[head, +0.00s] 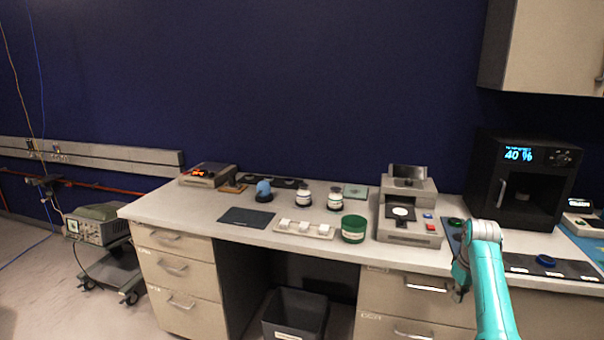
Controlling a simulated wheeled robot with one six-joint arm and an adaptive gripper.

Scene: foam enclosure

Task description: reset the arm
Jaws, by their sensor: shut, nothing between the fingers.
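My teal arm rises from the bottom right in the head view and bends over in front of the desk's front edge. My gripper (459,290) hangs at the end of the arm, pointing down, in front of the right-hand drawers. It looks small and dark here, with its fingers together and nothing held. It is apart from the objects on the desk. Part of the gripper is hard to make out against the drawers.
The desk (190,208) bears a green jar (353,229), two white-labelled jars, a blue item (264,190) and a grey instrument (409,228). A black cabinet (483,180) reads 40 %. A dark bin (295,314) stands below. Floor at left is free beside a cart.

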